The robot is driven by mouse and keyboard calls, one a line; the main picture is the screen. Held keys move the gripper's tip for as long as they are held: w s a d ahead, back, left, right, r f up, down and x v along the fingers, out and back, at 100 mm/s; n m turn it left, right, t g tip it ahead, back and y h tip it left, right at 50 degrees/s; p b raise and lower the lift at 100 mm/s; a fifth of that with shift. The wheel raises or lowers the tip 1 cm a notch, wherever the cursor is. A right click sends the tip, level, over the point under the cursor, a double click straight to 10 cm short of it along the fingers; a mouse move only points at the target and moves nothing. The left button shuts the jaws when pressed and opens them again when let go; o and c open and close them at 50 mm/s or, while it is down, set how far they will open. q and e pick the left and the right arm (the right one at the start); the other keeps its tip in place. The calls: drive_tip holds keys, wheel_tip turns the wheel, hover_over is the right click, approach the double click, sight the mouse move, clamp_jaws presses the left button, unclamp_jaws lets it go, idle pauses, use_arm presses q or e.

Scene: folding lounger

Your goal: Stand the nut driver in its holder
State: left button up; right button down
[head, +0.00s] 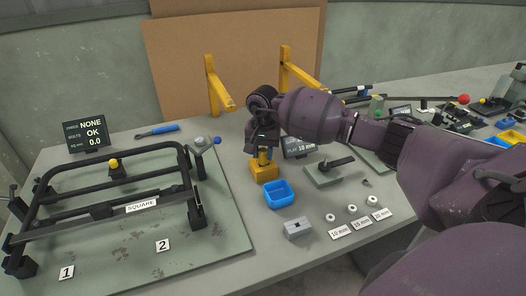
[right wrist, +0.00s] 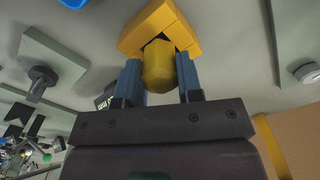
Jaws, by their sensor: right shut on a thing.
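My right gripper (head: 263,150) is over the yellow holder (head: 263,173) on the bench, pointing down. In the right wrist view its two blue-grey fingers (right wrist: 159,82) are shut on a yellow, rounded handle, which I take to be the nut driver (right wrist: 158,66). The holder (right wrist: 136,38) shows just beyond the handle as an angular yellow frame. The handle overlaps the holder's opening and looks roughly in line with it. The driver's shaft is hidden, so I cannot tell how deep it sits. My left gripper is not in view.
A blue bin (head: 279,195) stands right in front of the holder. A grey block (head: 298,228) and several small parts with size labels lie nearer. The black lounger frame (head: 110,205) is on a board at left. A blue-handled tool (head: 157,131) lies behind it.

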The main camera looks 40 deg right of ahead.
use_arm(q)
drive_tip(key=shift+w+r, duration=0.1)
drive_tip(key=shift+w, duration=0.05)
use_arm(e)
drive_tip(key=c, duration=1.1)
unclamp_jaws()
drive_tip(key=o, duration=0.4)
wheel_tip(320, 180, up, 10)
drive_tip(key=shift+f, duration=0.2)
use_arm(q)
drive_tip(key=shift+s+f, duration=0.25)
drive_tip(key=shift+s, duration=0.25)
use_arm(e)
drive_tip(key=shift+r, duration=0.6)
